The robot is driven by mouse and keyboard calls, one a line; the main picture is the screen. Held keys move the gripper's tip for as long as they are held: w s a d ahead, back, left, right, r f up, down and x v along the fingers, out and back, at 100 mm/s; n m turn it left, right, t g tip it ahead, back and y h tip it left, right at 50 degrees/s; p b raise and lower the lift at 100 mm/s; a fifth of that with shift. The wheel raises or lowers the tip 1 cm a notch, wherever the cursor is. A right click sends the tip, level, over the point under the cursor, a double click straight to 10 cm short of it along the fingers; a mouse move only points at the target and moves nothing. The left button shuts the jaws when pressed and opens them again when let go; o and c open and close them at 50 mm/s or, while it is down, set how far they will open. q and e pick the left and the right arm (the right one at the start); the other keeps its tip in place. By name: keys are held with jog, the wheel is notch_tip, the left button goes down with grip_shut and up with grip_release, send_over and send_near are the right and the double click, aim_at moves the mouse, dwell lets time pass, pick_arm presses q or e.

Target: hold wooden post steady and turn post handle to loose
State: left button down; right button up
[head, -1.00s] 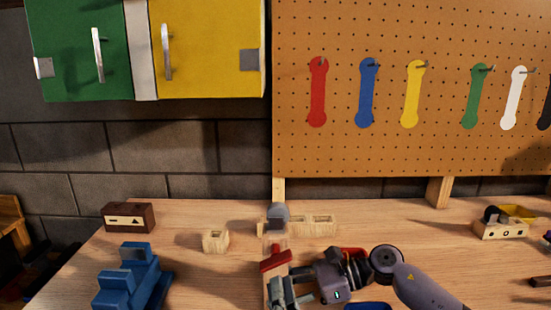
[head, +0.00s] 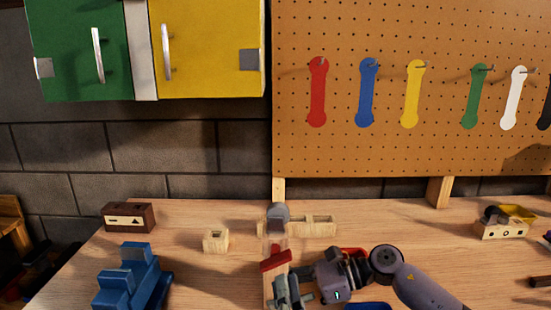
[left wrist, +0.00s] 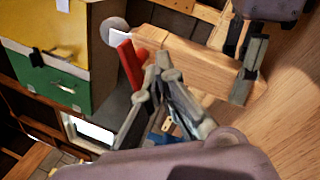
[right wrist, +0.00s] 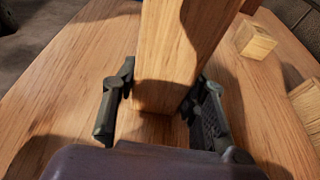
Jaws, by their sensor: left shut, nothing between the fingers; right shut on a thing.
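The wooden post (head: 269,289) stands on the workbench, with a red handle (head: 276,260) and a round grey knob (head: 277,212). In the right wrist view, my right gripper (right wrist: 160,105) has its fingers on both sides of the post (right wrist: 180,50), low down, shut on it. The right gripper also shows in the head view (head: 286,291). In the left wrist view, my left gripper (left wrist: 160,75) is shut and empty, its fingertips close beside the red handle (left wrist: 131,64) in the picture. Contact cannot be told. The left gripper does not show in the head view.
A blue stepped block (head: 131,280) stands on the left, with a brown box (head: 129,217) behind it. A small wooden block (head: 215,240) and a wooden piece (head: 318,226) lie near the post. A wooden toolbox (head: 501,230) is at the right.

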pick_arm(q)
jog(key=shift+d+r, duration=0.4)
jog(key=shift+d, duration=0.2)
jog(key=shift+d+r, duration=0.15)
jog(key=shift+r, duration=0.05)
jog(key=shift+d+f, duration=0.15)
dwell(0.4)
